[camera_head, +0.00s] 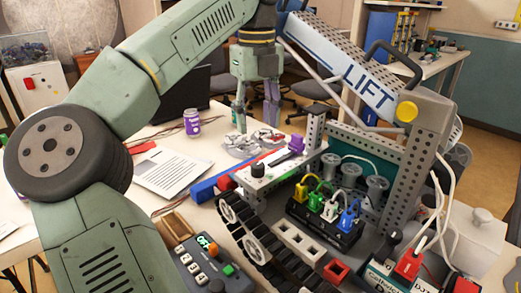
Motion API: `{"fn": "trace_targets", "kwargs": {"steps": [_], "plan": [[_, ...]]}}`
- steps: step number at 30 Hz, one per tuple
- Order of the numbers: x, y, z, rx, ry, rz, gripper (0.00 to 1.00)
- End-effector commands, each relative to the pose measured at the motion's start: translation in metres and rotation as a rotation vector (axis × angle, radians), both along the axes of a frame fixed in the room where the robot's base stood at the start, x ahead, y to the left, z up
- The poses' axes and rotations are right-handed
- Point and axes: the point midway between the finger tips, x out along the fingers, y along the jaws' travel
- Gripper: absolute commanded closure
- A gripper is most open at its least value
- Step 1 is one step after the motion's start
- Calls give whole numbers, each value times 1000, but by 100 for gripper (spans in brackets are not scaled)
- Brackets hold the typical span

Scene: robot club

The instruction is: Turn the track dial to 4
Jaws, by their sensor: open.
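My gripper (255,119) points down with its two fingers apart and nothing visible between them. It is in the upper middle, near the grey metal parts on the table. I cannot tell which knob is the track dial, and no number scale is readable. The gripper appears apart from all of these.
The blue-and-grey LIFT arm (345,72) slopes down to the right beside my gripper. A black tread (262,250) and a block of coloured connectors (325,220) stand at front. A purple can (192,122) and a printed sheet (172,173) are at left.

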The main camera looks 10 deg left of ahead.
Motion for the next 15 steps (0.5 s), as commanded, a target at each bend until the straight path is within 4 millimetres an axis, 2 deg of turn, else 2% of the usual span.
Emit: {"fn": "trace_targets", "kwargs": {"steps": [9,15], "plan": [[-1,0,-57,-5,3,-6,53],[0,-1,-88,-4,3,-6,53]]}}
